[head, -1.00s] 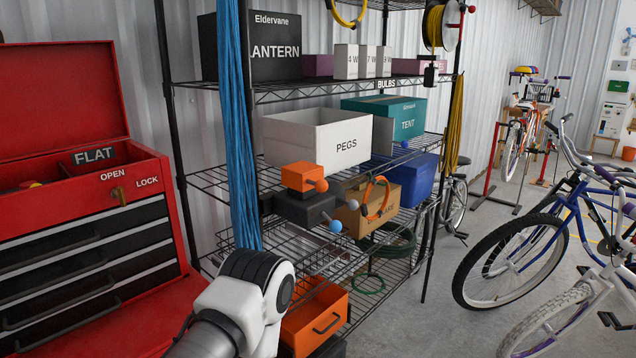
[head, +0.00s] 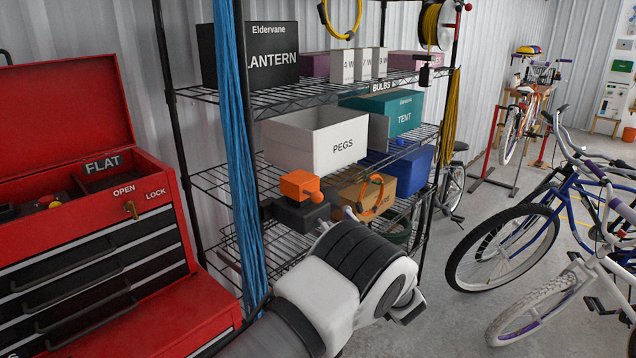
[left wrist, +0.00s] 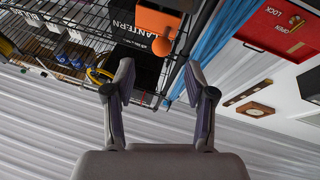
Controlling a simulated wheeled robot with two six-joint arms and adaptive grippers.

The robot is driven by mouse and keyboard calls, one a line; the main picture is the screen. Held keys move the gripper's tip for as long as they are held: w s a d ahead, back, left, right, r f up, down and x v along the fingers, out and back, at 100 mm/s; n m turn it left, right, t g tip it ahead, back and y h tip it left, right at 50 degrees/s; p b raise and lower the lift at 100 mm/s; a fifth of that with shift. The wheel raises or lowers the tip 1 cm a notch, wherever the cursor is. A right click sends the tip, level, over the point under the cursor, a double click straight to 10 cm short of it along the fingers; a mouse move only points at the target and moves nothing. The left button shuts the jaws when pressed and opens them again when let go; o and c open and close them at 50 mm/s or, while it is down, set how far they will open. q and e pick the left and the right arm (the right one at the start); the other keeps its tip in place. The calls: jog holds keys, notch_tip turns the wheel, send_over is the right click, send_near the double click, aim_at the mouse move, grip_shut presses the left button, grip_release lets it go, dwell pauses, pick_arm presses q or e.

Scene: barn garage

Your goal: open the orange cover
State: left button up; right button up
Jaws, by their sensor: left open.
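The orange cover (head: 300,186) is a small block with a round orange knob on its right, sitting on a black box (head: 300,213) on the wire shelf. It looks closed down on the box. In the left wrist view the orange cover (left wrist: 157,20) and its knob are at the top, beyond the fingertips. My left gripper (left wrist: 158,85) is open and empty, apart from the cover. In the head view my left arm reaches across the lower middle, in front of the shelf; its fingers are hidden there. My right gripper is not in view.
A bundle of blue cord (head: 238,170) hangs left of the cover. A white PEGS box (head: 318,140) stands behind it, and a cardboard box (head: 380,195) is to its right. A red tool chest (head: 190,305) stands left; bikes (head: 515,245) are on the right.

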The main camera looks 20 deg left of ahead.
aim_at(321, 199)
pick_arm(q)
jog(key=shift+n+g+y, duration=0.3)
jog(key=shift+n+g, duration=0.2)
jog(key=shift+n, duration=0.1)
jog(key=p+x, duration=0.1)
jog(key=x, duration=0.3)
jog(key=r+p+x, duration=0.1)
jog(key=p+x, duration=0.1)
jog(key=x, duration=0.2)
jog(key=shift+s+d, duration=0.1)
jog(key=shift+d, duration=0.15)
jog(key=shift+a+r, duration=0.1)
jog(key=shift+a, duration=0.25)
jog(key=shift+w+a+f, duration=0.2)
jog(key=shift+w+a, duration=0.1)
jog(key=shift+a, duration=0.05)
jog(key=shift+d, duration=0.15)
grip_shut()
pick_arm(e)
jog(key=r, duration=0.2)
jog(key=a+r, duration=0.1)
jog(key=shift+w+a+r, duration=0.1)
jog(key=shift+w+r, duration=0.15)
